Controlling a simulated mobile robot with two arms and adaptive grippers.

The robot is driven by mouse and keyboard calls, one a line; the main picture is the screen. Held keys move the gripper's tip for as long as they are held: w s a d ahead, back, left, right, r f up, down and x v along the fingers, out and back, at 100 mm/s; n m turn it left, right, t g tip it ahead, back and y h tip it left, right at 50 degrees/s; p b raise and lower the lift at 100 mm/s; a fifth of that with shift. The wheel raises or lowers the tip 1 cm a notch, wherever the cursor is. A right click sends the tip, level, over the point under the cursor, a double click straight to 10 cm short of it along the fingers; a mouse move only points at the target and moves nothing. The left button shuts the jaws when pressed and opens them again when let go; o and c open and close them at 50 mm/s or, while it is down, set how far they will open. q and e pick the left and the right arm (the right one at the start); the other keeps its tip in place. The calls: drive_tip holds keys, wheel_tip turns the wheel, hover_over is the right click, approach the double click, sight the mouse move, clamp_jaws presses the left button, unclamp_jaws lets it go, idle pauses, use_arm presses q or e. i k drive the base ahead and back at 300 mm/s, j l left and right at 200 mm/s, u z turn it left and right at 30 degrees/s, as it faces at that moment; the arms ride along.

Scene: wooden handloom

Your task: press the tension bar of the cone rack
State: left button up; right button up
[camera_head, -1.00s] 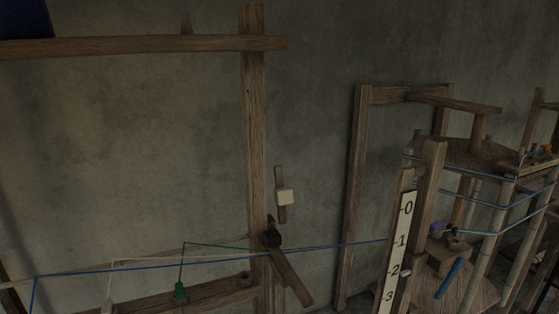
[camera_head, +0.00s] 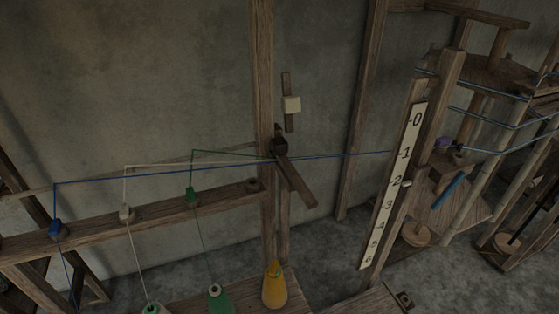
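The cone rack (camera_head: 268,60) stands left of centre, with an upright wooden post and a horizontal rail (camera_head: 160,215). A short dark wooden bar (camera_head: 297,183) slants down to the right from a dark pivot (camera_head: 280,146) on the post; it looks like the tension bar. Blue, white and green threads run to the pivot area, and the blue one continues right. Neither of my grippers is in view.
A yellow cone (camera_head: 274,287) and green cones (camera_head: 214,297) stand on the rack's lower board. A numbered scale (camera_head: 395,180) is on a post to the right. Framework with blue threads (camera_head: 500,120) fills the right side. Bare floor (camera_head: 335,245) shows between.

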sight(304, 192)
drive_tip(key=i+l+u, duration=0.25)
drive_tip(key=l+u, duration=0.2)
drive_tip(key=l, duration=0.95)
drive_tip(key=i+l+u, duration=0.1)
drive_tip(key=l+u, duration=0.35)
drive_tip(key=l, duration=0.95)
